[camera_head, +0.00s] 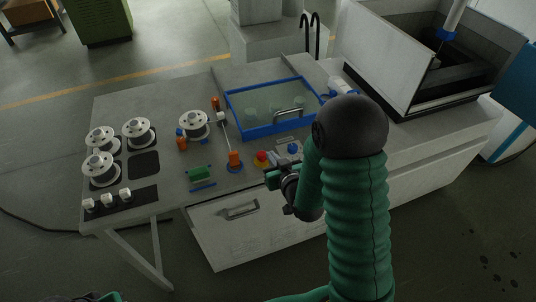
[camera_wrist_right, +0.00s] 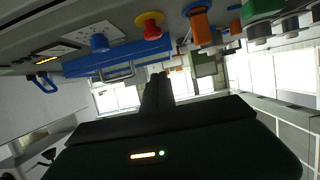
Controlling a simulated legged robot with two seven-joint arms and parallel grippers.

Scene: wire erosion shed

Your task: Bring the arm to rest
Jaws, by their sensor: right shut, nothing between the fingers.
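My right arm rises from the bottom right in the head view, and its green sleeve and dark round joint stand in front of the bench (camera_head: 170,95). My right gripper (camera_head: 272,179) is at the bench's front edge, just in front of the red button (camera_head: 262,158). In the right wrist view the fingers (camera_wrist_right: 157,90) are together with nothing between them. That view also shows the red button (camera_wrist_right: 148,26) and a blue knob (camera_wrist_right: 99,42). My left gripper is out of view.
White spools (camera_head: 195,124) stand at the bench's left and middle. A blue-framed lid with a handle (camera_head: 289,113) lies behind my gripper. A large open machine tank (camera_head: 400,70) stands right. Floor in front is clear.

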